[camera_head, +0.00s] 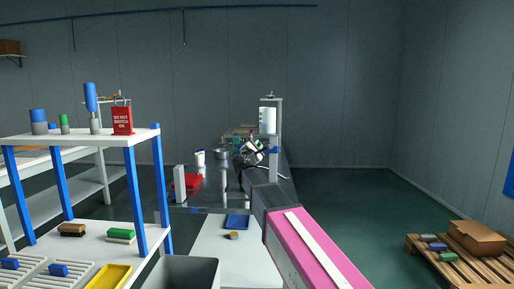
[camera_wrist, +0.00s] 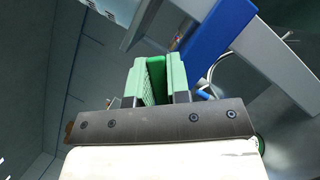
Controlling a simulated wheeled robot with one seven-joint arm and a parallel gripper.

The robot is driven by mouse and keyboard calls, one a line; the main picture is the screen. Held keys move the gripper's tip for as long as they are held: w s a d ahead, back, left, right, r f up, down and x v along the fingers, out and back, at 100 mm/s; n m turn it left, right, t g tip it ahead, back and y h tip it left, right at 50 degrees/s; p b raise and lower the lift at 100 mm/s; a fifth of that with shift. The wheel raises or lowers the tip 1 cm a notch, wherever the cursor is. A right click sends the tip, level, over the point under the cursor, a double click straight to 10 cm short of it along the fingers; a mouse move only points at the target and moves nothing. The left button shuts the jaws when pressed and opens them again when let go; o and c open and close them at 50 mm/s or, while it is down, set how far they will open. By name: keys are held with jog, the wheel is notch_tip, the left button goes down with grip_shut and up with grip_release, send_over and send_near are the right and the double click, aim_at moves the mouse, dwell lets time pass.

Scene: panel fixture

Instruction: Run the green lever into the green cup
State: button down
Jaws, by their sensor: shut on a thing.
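My gripper (camera_wrist: 156,82) shows in the wrist view with its two pale green fingers upright. The fingers are shut on a darker green piece, taken as the green lever (camera_wrist: 155,76); only a narrow strip of it shows between them. In the head view my gripper is small at the far end of my arm, by the bench, and my arm hides much of it. The lever cannot be made out there. I cannot pick out the green cup for certain in either view. A thin green curved edge (camera_wrist: 261,142) shows at the right in the wrist view, too little to identify.
A dark bench (camera_head: 213,190) holds a red item (camera_head: 190,183), a white cup (camera_head: 200,158) and a metal pot (camera_head: 221,151). A white rack with blue posts (camera_head: 136,190) stands left. A grey bin (camera_head: 182,272) is in front; a pallet with a carton (camera_head: 477,238) lies right.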

jog(key=n+y, duration=0.1)
jog(key=n, duration=0.1)
jog(key=a+n+t, duration=0.1)
jog(key=n, duration=0.1)
jog(key=r+n+t+y, duration=0.1)
jog(key=n, duration=0.2)
jog(key=shift+a+y, duration=0.3)
jog(key=shift+a, duration=0.05)
jog(key=shift+a+r+n+t+y, duration=0.1)
jog(key=shift+a+n+y, duration=0.15)
jog(key=shift+n+y, duration=0.6)
jog(key=shift+a+r+n+t+y, duration=0.1)
jog(key=shift+a+n+y, duration=0.2)
jog(key=shift+n, duration=1.05)
jog(key=shift+a+n+t+y, duration=0.1)
jog(key=shift+a+n+y, duration=0.15)
jog(key=shift+n+y, duration=0.6)
jog(key=shift+n, duration=0.45)
jog(key=c, duration=1.1)
grip_release()
jog(key=shift+h, duration=0.3)
jog(key=v, duration=1)
jog(key=shift+s+f, duration=0.15)
jog(key=shift+s, duration=0.2)
